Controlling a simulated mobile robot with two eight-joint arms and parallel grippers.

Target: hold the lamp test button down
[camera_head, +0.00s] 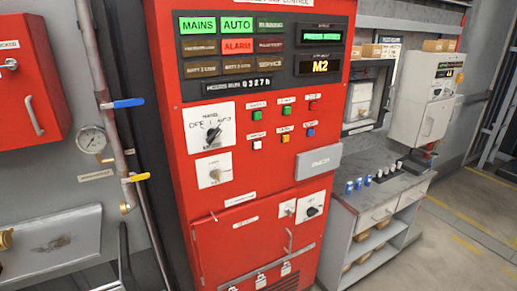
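The red fire pump control panel (261,180) stands upright in the middle of the head view. Its small push buttons sit in two rows. The upper row has a green button (257,115), a second green button (285,111) and a red button (312,106). The lower row has a white button (257,146), an orange button (285,139) and a blue button (310,132). The labels above them are too small to read, so I cannot tell which is the lamp test button. MAINS, AUTO and ALARM are lit. Neither gripper is in view.
A rotary switch (212,133) and a key switch (214,173) sit left of the buttons. A grey box (318,162) juts out below them. Pipes with a blue lever (128,103) stand at left. A workbench (385,184) is at right, with open floor beyond.

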